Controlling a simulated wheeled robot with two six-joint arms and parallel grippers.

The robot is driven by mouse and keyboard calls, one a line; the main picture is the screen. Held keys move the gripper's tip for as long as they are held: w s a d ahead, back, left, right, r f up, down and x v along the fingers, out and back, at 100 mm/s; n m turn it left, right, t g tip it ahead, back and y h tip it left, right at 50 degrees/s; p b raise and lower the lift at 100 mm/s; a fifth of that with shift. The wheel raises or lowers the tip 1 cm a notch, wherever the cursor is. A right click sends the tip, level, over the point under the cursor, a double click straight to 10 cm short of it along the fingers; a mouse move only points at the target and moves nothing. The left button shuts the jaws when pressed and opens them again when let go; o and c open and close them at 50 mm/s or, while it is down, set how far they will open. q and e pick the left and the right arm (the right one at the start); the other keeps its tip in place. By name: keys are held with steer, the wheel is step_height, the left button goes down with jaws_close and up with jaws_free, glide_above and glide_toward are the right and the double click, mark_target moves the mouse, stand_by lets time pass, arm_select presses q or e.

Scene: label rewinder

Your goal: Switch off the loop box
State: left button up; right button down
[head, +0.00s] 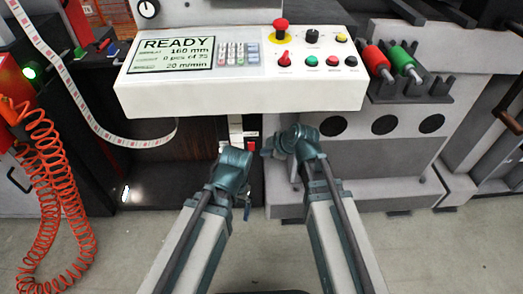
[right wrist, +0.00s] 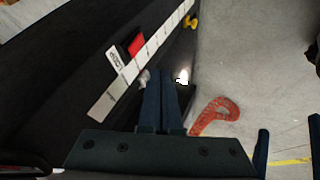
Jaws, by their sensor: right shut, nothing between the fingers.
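The loop box (head: 150,168) is the dark box below the white control panel. In the right wrist view the red switch (right wrist: 135,45) is next to a label reading "Loop". My right gripper (right wrist: 160,78) is shut and empty. In the head view the right gripper (head: 268,149) points left. My left wrist is low, left of it; its fingers cannot be made out.
The white control panel (head: 240,92) overhangs the box, with a red emergency button (head: 281,26) on top. A yellow knob (right wrist: 191,21) stands by the far end of the white strip. A coiled orange hose (head: 52,180) hangs at left. The floor in front is clear.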

mark_target(251, 143)
steer(key=w+a+f+b, duration=0.1)
steer(key=w+f+b, duration=0.1)
steer(key=w, duration=0.1)
steer(key=w+a+f+b, duration=0.1)
steer(key=w+f+b, duration=0.1)
steer(key=w+a+f+b, duration=0.1)
steer(key=w+f+b, duration=0.1)
steer(key=w, duration=0.1)
steer(key=shift+w+a+f, duration=0.3)
steer(key=shift+a, duration=0.05)
steer(key=shift+w+r+g+p, duration=0.5)
steer(key=shift+w+p, duration=0.35)
steer(key=shift+p, duration=0.05)
steer(key=shift+s+f+b, duration=0.4)
steer(key=shift+r, duration=0.15)
